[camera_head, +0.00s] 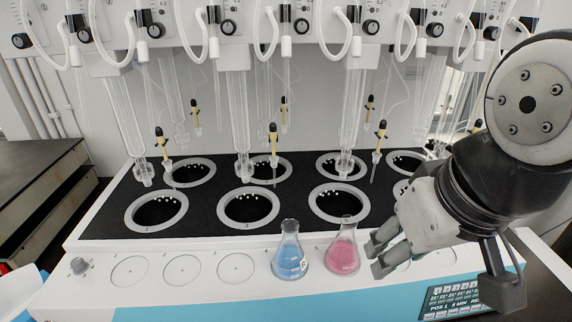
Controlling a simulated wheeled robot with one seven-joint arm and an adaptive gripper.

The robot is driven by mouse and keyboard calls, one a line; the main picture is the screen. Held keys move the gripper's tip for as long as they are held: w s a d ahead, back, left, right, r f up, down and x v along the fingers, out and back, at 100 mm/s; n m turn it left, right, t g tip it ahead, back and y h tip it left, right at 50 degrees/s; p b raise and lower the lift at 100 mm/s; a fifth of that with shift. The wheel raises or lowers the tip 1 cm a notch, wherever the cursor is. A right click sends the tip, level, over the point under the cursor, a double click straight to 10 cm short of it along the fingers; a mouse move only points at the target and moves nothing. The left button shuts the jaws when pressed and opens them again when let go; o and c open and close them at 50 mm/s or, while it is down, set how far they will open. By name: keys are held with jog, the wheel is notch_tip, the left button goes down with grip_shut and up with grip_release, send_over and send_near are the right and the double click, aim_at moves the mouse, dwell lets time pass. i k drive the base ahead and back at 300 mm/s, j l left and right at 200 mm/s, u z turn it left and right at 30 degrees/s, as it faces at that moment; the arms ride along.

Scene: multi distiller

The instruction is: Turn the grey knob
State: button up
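A small grey knob (80,266) sits at the far left end of the white front ledge of the distiller, left of a row of round marked circles. My gripper (376,257) is far to the right of it, above the right part of the ledge. Its two dark fingertips point left and stand apart, with nothing seen between them. The pink flask is just left of the fingertips; I cannot tell whether they touch it.
A blue-liquid flask (291,252) and a pink-liquid flask (343,249) stand mid-ledge. Behind are black heating wells (248,207), glass tubes and hoses. A display (455,300) is at front right. The ledge between the knob and the blue flask is clear.

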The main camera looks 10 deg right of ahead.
aim_at(77, 263)
jog(key=k+u, duration=0.1)
jog(key=u, duration=0.7)
jog(key=i+u, duration=0.1)
jog(key=u, duration=0.4)
